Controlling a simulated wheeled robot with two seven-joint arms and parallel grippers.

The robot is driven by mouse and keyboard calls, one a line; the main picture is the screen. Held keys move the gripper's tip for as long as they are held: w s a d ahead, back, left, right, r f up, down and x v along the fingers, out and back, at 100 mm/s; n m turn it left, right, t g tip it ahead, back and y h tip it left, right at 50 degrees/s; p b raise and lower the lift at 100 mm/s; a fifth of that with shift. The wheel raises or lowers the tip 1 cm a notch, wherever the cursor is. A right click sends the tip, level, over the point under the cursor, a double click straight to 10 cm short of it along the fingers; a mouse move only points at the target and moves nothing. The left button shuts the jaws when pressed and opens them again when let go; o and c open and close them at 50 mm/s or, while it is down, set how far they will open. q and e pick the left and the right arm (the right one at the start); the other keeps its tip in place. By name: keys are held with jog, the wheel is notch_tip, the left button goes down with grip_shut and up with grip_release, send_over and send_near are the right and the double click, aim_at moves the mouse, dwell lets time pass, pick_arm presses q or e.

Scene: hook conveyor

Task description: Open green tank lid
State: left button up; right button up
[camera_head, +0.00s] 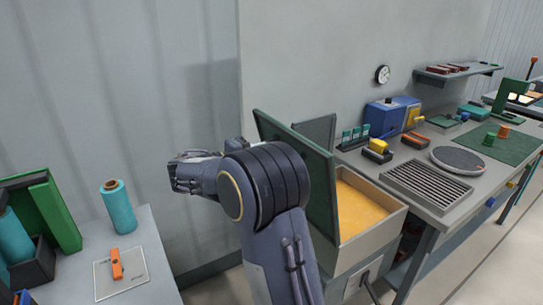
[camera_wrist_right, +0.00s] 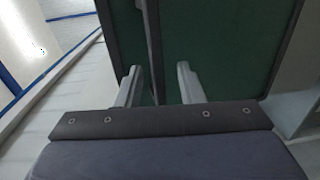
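The green tank lid (camera_head: 312,185) stands steeply raised at the left side of the tank (camera_head: 372,243), whose opening shows a yellow-orange inside. In the right wrist view, a green, dark-framed panel that looks like the lid (camera_wrist_right: 225,45) fills the middle. A thin dark bar runs down it between the fingers. My right gripper (camera_wrist_right: 157,68) has its two fingers apart, close to the panel; contact is not clear. In the head view my arm rises from the bottom centre and hides part of the lid. My left gripper is not identifiable.
A table at left holds a teal roll (camera_head: 118,207), green binders (camera_head: 55,215) and an orange piece on a plate (camera_head: 117,264). Right of the tank, a workbench carries a grate (camera_head: 428,186), a round disc (camera_head: 458,159) and a blue machine (camera_head: 388,115). A wall stands close behind.

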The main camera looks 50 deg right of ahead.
jog(key=v, duration=0.6)
jog(key=shift+f+b, duration=0.1)
jog(key=shift+b, duration=0.25)
jog(key=shift+s, duration=0.1)
jog(key=s+a+f+n+t+y, duration=0.2)
jog(key=s+a+f+t+y, duration=0.15)
jog(key=s+f+y, duration=0.75)
jog(key=s+a+f+t+y, duration=0.2)
jog(key=s+a+t+y, duration=0.1)
jog(key=a, duration=0.7)
jog(key=s+a+f+t+y, duration=0.2)
jog(key=s+a+t+y, duration=0.2)
jog(key=a, duration=0.6)
jog(key=s+y, duration=0.2)
jog(key=s, duration=0.1)
jog(key=shift+a, duration=0.35)
jog(key=shift+d+f+t, duration=0.1)
jog(key=shift+t, duration=0.25)
